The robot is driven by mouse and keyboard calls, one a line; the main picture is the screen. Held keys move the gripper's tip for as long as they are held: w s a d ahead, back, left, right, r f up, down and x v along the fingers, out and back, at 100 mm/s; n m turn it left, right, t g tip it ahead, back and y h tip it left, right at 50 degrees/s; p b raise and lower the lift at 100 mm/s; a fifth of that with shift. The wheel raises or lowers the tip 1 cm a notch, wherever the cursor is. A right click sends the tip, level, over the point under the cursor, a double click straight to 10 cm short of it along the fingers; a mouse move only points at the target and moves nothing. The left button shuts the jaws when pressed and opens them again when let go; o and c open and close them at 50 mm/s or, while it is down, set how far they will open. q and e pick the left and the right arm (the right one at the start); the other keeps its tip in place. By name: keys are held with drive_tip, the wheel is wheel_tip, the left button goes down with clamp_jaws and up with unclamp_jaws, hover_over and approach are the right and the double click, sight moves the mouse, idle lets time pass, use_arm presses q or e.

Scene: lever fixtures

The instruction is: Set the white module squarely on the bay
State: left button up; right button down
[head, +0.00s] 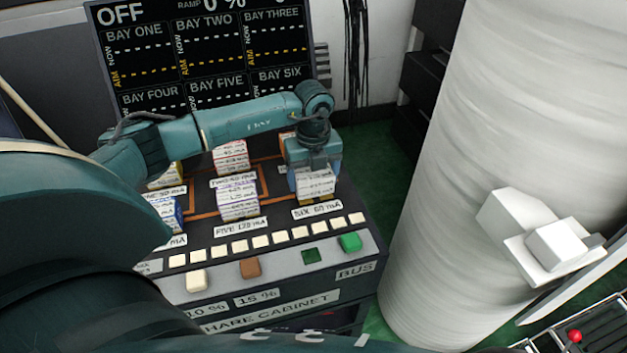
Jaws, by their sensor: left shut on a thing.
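My left gripper (312,163) points down over the right side of the cabinet top and is shut on a white module (316,185) with printed lines on its side. The module is just behind the label "SIX 69 mA" (317,209), at bay six. The gripper hides the module's upper part and most of the bay under it. I cannot tell whether the module rests on the bay or hangs slightly above it, or whether it is square. My right gripper is not in view.
White module stacks stand at bay five (238,196) and bay two (231,156), left of the gripper. Cream keys (262,241) and larger buttons line the cabinet front (325,262). A dark display (200,55) stands behind. A thick white column (480,130) rises at right.

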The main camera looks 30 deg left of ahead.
use_arm(q)
drive_tip(key=shift+f, duration=0.5)
drive_tip(key=shift+f, duration=0.15)
drive_tip(key=o, duration=1.1)
drive_tip(key=shift+c, duration=0.2)
